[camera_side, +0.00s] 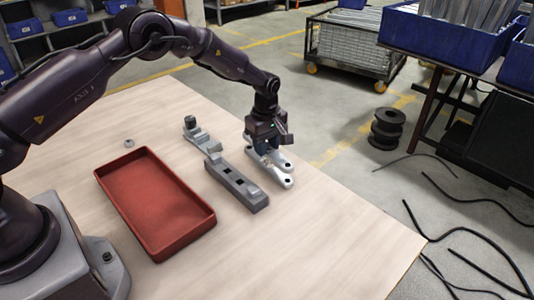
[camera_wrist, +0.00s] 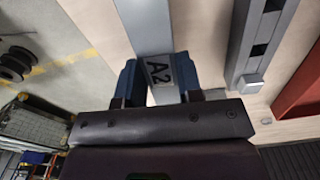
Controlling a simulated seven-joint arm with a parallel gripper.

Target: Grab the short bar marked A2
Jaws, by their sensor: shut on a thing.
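The short bar marked A2 (camera_wrist: 147,28) is a flat silver-grey bar with a dark A2 plate on it. In the wrist view it passes between the two blue fingers of my gripper (camera_wrist: 157,75), which are shut on it at the label. In the side view my gripper (camera_side: 266,146) points down at the table's right part, over pale silver bar pieces (camera_side: 276,177) with rounded, holed ends. My gripper hides part of them there. I cannot tell whether the held bar is clear of the table.
A grey slotted fixture (camera_side: 236,186) lies left of my gripper, with a smaller grey part (camera_side: 195,131) behind it. An empty red tray (camera_side: 156,203) is further left, and a small ring-shaped part (camera_side: 128,142) lies behind it. The table's front right is clear.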

